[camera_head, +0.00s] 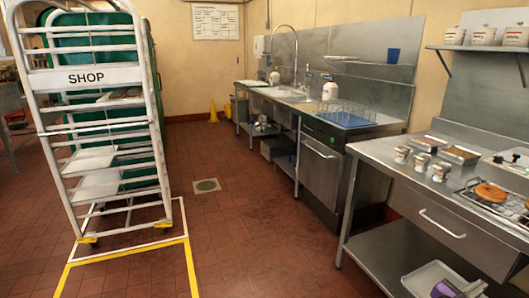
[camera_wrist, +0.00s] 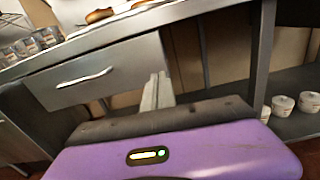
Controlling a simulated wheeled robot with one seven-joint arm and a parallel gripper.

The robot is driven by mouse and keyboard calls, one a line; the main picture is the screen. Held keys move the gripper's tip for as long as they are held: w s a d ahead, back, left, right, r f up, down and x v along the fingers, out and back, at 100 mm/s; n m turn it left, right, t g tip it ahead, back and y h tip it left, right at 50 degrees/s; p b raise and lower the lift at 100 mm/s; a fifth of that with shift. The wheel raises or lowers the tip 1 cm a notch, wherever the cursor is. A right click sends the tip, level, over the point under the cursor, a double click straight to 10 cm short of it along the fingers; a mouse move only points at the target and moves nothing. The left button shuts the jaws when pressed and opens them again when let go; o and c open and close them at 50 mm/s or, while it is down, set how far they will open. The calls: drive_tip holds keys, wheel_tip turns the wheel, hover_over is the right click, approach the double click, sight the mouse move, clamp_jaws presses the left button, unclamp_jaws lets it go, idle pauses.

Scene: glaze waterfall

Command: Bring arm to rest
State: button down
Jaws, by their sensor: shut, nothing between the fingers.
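My gripper (camera_wrist: 157,80) shows in the wrist view as two grey fingers close together beyond its dark bar and purple body. It is shut and empty. It points toward the steel worktable (camera_wrist: 130,62), with the drawer front to its left. In the head view only a purple part of my gripper shows low at the right, in front of the table's lower shelf, and its fingers cannot be made out there.
The steel worktable (camera_head: 385,150) carries several metal cups, trays and a doughnut on a rack (camera_head: 492,192). A white rack marked SHOP (camera_head: 90,77) stands at left. The red tiled floor between is clear.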

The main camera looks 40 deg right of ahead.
drive_tip(key=w+a+m+t+y, duration=0.3)
drive_tip(key=w+a+m+t, duration=0.4)
drive_tip(key=w+a+t, duration=0.55)
drive_tip(key=w+a+m+t+y+p, duration=0.1)
drive_tip(key=w+a+m+t+y, duration=0.2)
drive_tip(key=a, duration=0.8)
drive_tip(key=s+a+r+m+t+y+p, duration=0.1)
drive_tip(key=s+a+r+m+t+y, duration=0.2)
drive_tip(key=a, duration=0.8)
drive_tip(key=s+a+r+m+t+y+p, duration=0.15)
drive_tip(key=s+a+r+y, duration=0.25)
drive_tip(key=a, duration=0.6)
drive_tip(key=s+a+r+g+y, duration=0.1)
drive_tip(key=s+a+r+y, duration=0.2)
drive_tip(key=s+a, duration=0.8)
drive_tip(key=shift+s+r+y, duration=0.2)
drive_tip(key=shift+r+y, duration=0.2)
drive_tip(key=shift+y, duration=0.4)
